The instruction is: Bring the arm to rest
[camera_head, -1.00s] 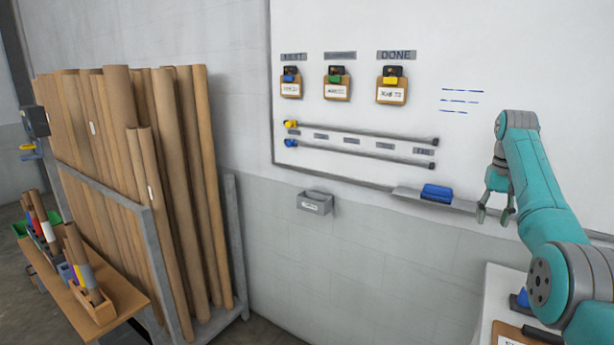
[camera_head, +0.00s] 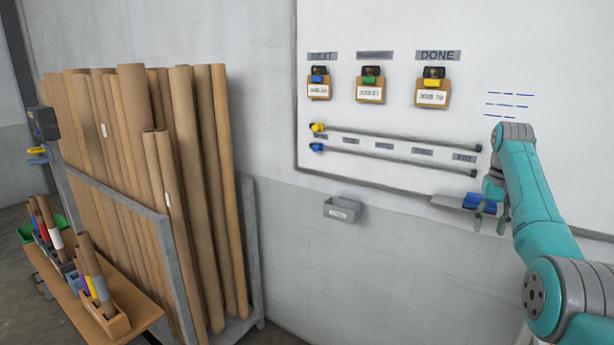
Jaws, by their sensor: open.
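My teal arm (camera_head: 533,190) reaches up along the right side of the view and bends down at its elbow. My gripper (camera_head: 491,222) hangs at its end, fingers pointing down and apart, with nothing between them. In the picture it overlaps the blue eraser (camera_head: 475,202) on the whiteboard's tray (camera_head: 450,203). I cannot tell how far the gripper is from the tray; no contact shows.
The whiteboard (camera_head: 400,25) carries clipped cards (camera_head: 432,97) and two slider rails (camera_head: 400,140). A small grey bin (camera_head: 344,210) hangs on the wall below. A rack (camera_head: 170,260) of brown rolls and a wooden shelf (camera_head: 145,313) stand at left.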

